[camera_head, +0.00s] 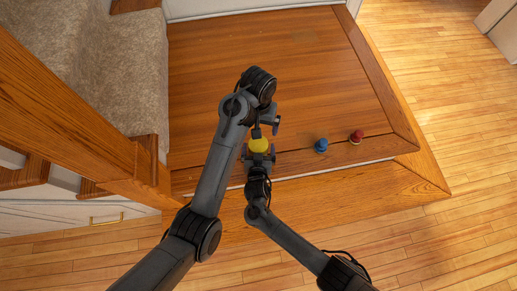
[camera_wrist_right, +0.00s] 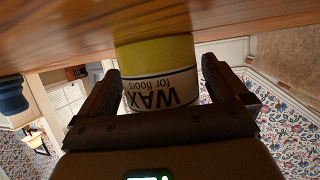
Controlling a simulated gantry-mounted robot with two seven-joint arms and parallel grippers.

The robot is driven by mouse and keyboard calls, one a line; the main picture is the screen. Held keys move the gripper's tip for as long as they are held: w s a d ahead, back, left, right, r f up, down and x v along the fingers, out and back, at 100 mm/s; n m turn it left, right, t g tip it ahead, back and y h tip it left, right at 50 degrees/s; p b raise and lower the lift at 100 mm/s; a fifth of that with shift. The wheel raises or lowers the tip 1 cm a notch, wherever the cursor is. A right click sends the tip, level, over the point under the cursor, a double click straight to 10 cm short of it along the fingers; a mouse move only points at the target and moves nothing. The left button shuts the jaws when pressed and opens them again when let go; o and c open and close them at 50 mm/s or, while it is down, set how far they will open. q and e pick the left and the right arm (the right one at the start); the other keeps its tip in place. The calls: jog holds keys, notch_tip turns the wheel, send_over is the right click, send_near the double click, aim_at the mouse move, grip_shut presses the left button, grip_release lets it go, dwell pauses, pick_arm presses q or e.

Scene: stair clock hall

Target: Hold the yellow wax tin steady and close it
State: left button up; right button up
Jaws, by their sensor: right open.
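The yellow wax tin (camera_head: 259,145) stands on the wooden surface between my two grippers in the head view. In the right wrist view the picture is upside down, and the tin (camera_wrist_right: 160,72) shows a yellow band and a pale label reading "WAX for floors". My right gripper (camera_head: 260,157) is open at the tin's near side, one finger on each side of it, with a gap visible. My left gripper (camera_head: 264,128) hangs just above the tin's far side; its jaws are mostly hidden by its wrist. The tin's lid cannot be made out.
A blue object (camera_head: 321,146) and a red object (camera_head: 357,137) stand to the right on the same wooden surface (camera_head: 290,60). Carpeted stairs (camera_head: 120,50) and a wooden rail (camera_head: 60,100) lie to the left. The far part of the surface is clear.

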jog(key=shift+s+r+p, duration=0.3)
jog(key=shift+s+p, duration=0.1)
jog(key=p+v, duration=0.5)
jog(key=v, duration=0.4)
jog(key=shift+f, duration=0.1)
jog(key=shift+s+p, duration=0.3)
jog(key=shift+s, duration=0.15)
